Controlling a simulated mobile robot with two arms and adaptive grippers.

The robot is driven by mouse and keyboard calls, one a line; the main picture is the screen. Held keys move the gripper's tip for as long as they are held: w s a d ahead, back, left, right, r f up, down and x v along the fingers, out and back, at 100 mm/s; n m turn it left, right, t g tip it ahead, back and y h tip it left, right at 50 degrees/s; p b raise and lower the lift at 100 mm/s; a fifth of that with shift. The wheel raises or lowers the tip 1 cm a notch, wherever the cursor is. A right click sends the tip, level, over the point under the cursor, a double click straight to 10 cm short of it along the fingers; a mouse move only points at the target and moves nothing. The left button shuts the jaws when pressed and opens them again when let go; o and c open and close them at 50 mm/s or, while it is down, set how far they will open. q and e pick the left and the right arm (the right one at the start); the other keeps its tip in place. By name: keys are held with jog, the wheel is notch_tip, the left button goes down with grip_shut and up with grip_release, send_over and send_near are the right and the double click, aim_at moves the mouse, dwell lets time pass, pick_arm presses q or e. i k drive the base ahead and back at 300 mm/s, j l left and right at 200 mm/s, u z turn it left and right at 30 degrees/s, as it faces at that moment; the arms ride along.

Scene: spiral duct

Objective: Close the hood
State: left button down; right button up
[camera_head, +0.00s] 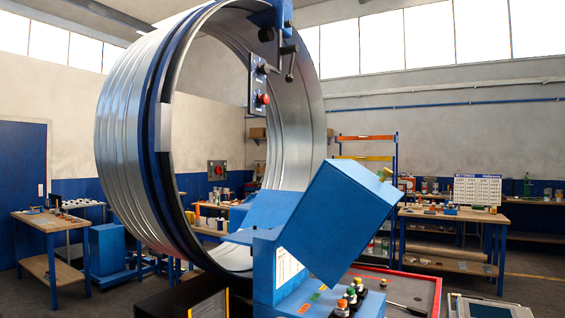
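A blue box-shaped hood (342,218) stands tilted on the blue machine (264,268) at the centre right. Its flat face is turned toward me, and it leans up and to the right. I take this to be the hood; its hinge is not clearly visible. A small knob (385,174) shows at its upper right edge. A large ribbed metal spiral duct (135,130) stands upright behind and to the left of the machine. Neither of my grippers is in view.
Coloured push buttons (348,298) sit on the machine below the hood. A red-edged tray (418,292) with a dark tool is to their right. A control box (259,85) with a red button hangs inside the ring. Workbenches (455,213) stand behind; floor shows at left.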

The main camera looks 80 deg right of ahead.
aim_at(345, 204)
jog(key=z, duration=2.6)
